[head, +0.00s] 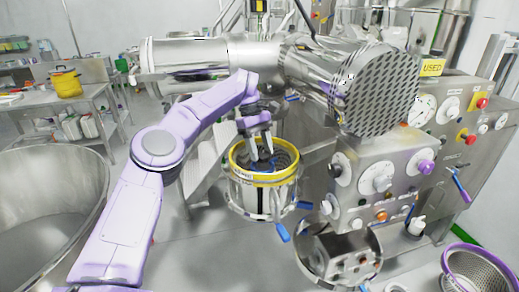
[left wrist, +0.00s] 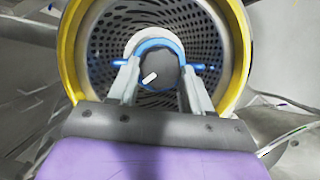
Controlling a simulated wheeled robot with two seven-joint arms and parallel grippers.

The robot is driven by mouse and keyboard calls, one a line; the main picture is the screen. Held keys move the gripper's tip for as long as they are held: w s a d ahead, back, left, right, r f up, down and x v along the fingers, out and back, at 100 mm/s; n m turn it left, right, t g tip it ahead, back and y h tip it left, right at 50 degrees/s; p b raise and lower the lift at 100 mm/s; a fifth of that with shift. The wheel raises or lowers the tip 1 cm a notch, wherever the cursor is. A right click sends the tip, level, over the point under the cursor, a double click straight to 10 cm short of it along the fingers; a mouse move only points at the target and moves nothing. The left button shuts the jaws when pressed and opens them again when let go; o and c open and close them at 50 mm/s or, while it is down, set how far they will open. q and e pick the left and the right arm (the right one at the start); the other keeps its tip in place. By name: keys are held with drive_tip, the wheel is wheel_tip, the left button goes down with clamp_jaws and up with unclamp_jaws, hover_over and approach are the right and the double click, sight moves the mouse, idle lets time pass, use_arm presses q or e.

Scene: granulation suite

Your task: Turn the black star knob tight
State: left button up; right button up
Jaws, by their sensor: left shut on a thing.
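In the head view my left gripper (head: 261,153) reaches down into the top of a metal vessel with a yellow rim (head: 233,167). In the left wrist view its two fingers (left wrist: 160,68) stand on either side of a dark round knob (left wrist: 168,77) with a small white mark, and are shut on it. A blue ring (left wrist: 155,43) with a blue bar to each side surrounds the knob. The yellow rim (left wrist: 236,80) encircles a perforated wall (left wrist: 104,50). The knob's star shape cannot be made out. My right gripper is not in view.
A control panel (head: 400,172) with knobs and gauges stands to the right. A big horizontal steel cylinder (head: 205,55) lies behind. A large steel bowl (head: 85,180) is at the left. A purple-rimmed basket (head: 452,250) is at the lower right. Blue-handled levers (head: 282,232) stick out near the vessel.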

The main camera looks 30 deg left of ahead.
use_arm(q)
drive_tip(key=shift+d+f+m+g, duration=0.15)
drive_tip(key=shift+m+g, duration=0.15)
drive_tip(key=shift+m, duration=0.5)
drive_tip(key=o, duration=1.1)
drive_tip(key=shift+c, duration=0.2)
drive_tip(key=shift+r, duration=0.2)
